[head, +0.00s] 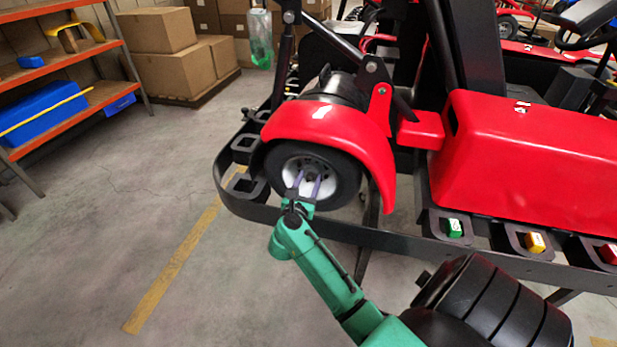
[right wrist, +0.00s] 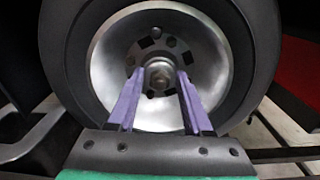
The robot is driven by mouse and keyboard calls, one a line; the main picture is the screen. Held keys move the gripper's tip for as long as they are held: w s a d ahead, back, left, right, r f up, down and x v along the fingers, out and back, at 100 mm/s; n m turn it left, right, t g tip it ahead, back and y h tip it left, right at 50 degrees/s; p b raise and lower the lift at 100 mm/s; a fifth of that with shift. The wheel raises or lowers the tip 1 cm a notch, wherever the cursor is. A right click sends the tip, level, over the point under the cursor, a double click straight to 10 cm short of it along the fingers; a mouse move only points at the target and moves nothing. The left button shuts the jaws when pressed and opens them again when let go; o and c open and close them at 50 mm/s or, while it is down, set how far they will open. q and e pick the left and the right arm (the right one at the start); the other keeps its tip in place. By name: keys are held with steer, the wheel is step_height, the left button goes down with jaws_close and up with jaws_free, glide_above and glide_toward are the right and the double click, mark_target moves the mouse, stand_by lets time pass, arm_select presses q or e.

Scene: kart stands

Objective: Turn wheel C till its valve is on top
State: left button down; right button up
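A kart wheel with a black tyre (head: 345,178) and a pale silver rim sits under a red fender. No letter shows on it, so I cannot tell if it is wheel C. The wheel rim (right wrist: 112,68) fills the right wrist view, with a hub nut (right wrist: 160,74) and several dark holes around it. I cannot make out the valve. My right gripper (head: 308,178) reaches the rim's front; its two purple fingers (right wrist: 159,77) are apart, one on each side of the hub nut. A gap shows on both sides of the nut. My left gripper is not in view.
The red fender (head: 330,128) arches close over the wheel. A black bumper rail (head: 262,210) runs below it. Green (head: 454,228), yellow (head: 535,242) and red (head: 609,254) blocks sit in holders at right. Floor at left is clear, before shelves (head: 70,65) and boxes (head: 172,72).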

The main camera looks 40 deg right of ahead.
jaws_close()
steer(key=shift+f+m+b, duration=0.35)
steer(key=shift+m+b, duration=0.25)
steer(key=shift+b, duration=0.2)
steer(key=shift+r, duration=0.3)
steer(key=shift+o, duration=1.8)
jaws_free()
steer(key=shift+d, duration=0.1)
